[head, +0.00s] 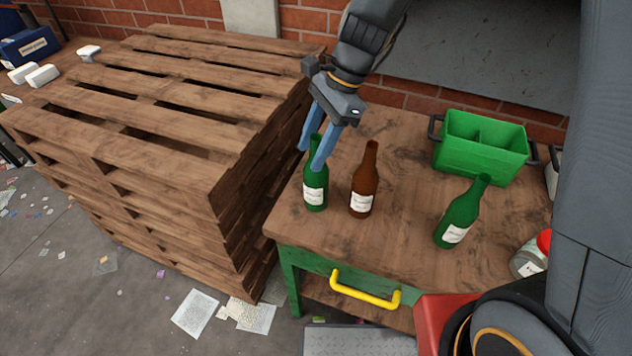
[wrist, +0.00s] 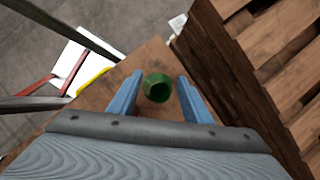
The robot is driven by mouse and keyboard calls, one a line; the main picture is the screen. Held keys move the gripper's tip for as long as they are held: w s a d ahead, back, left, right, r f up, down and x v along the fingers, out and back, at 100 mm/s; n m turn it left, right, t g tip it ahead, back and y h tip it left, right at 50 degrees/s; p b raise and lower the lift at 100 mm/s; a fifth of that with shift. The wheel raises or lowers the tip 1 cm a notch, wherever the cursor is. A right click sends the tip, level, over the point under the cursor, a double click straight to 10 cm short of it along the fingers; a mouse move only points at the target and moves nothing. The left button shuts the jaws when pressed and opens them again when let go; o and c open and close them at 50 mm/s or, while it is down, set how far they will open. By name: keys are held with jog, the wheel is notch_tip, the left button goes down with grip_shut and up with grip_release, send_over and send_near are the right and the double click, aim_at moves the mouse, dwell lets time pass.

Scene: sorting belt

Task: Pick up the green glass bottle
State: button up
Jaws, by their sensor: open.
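A green glass bottle (head: 315,193) with a white label stands upright at the left edge of the wooden tabletop (head: 400,235). My gripper (head: 310,158) is open, with its blue fingers pointing down on either side of this bottle's neck. In the wrist view the green bottle (wrist: 157,87) is seen from above, between the two open fingers (wrist: 157,83). I cannot tell whether either finger touches it. A second green bottle (head: 460,214) with a white label stands farther right on the table. A brown bottle (head: 364,182) stands just right of the first green one.
A green divided crate (head: 480,148) stands at the table's back right. A jar with a red lid (head: 530,255) is at the right edge. Stacked wooden pallets (head: 150,130) rise close to the table's left side. A yellow handle (head: 365,289) juts from the front.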

jog(key=shift+x, duration=1.25)
grip_shut()
jog(key=shift+r, duration=0.1)
